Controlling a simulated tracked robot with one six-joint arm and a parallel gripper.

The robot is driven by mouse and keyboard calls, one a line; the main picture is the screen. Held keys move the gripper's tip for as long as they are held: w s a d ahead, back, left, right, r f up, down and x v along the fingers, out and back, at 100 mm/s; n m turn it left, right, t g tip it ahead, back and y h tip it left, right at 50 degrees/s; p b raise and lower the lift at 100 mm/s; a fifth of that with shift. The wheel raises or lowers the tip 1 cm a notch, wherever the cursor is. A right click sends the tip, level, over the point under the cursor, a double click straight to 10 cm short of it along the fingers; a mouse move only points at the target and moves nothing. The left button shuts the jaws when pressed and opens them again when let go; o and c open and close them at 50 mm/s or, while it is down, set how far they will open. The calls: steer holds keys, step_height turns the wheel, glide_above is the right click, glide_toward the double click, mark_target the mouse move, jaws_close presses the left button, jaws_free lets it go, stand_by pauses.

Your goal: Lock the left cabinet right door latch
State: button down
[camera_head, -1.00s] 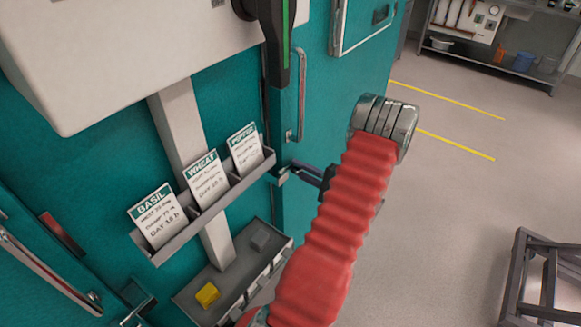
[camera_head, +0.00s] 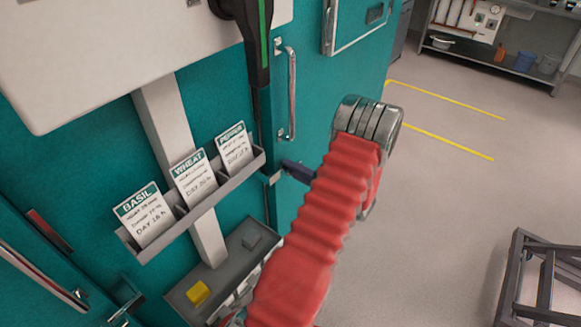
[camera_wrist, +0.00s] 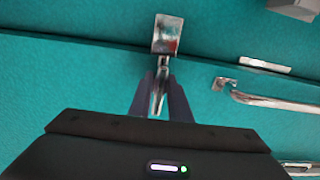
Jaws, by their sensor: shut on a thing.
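The teal cabinet door (camera_head: 310,120) has a long metal handle (camera_head: 290,95), which also shows in the wrist view (camera_wrist: 270,101). In the wrist view, the metal latch lever (camera_wrist: 161,88) lies between the two dark fingers of my gripper (camera_wrist: 161,100), which is shut on it. The lever points away from a shiny metal bracket (camera_wrist: 168,33) at the dark door seam. In the head view, a dark finger part of my gripper (camera_head: 298,172) shows against the door beside the seam; my red-sleeved arm hides the rest. Whether the latch is locked cannot be told.
A card rack (camera_head: 205,205) with BASIL, WHEAT and PEPPER cards is left of my arm. Below is a grey tray (camera_head: 215,275) with a yellow block (camera_head: 198,292). A white box (camera_head: 120,50) overhangs above. A metal frame (camera_head: 545,285) stands right on open floor.

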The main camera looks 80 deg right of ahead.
steer(key=shift+a+f, duration=0.15)
steer(key=shift+f, duration=0.05)
steer(key=c, duration=1.7)
jaws_free()
steer(key=shift+o, duration=0.2)
steer(key=shift+r, duration=0.1)
steer(key=shift+s, duration=0.1)
steer(key=v, duration=1.3)
steer(key=shift+s, duration=0.35)
